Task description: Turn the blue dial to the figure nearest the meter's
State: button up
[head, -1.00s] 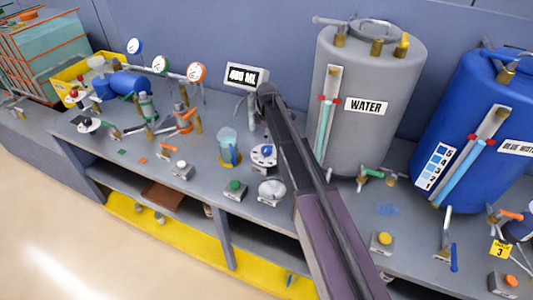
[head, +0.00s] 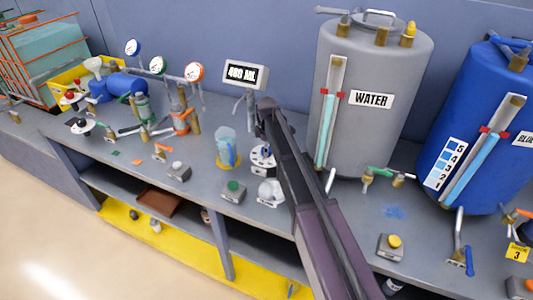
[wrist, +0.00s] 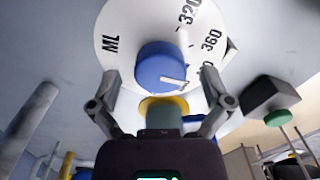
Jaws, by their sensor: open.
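The blue dial (wrist: 160,62) sits in the middle of a white disc (wrist: 125,35) marked ML, 320, 360 and a further figure partly hidden by my right finger. My gripper (wrist: 160,82) is open, one finger on each side of the dial's near side; contact cannot be told. In the head view the blue dial (head: 262,152) stands on the bench beside my arm, and my gripper is not clear there. The meter (head: 245,75) reads 400 or 480 ML; the middle digit is hard to tell.
A clear beaker (head: 226,145) with a yellow base stands left of the dial. A green-button box (head: 233,190) and a white dome (head: 270,190) are in front. The grey WATER tank (head: 365,130) stands to the right, close to my arm.

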jog(key=shift+f, duration=0.3)
jog(key=shift+c, duration=0.2)
jog(key=c, duration=1.1)
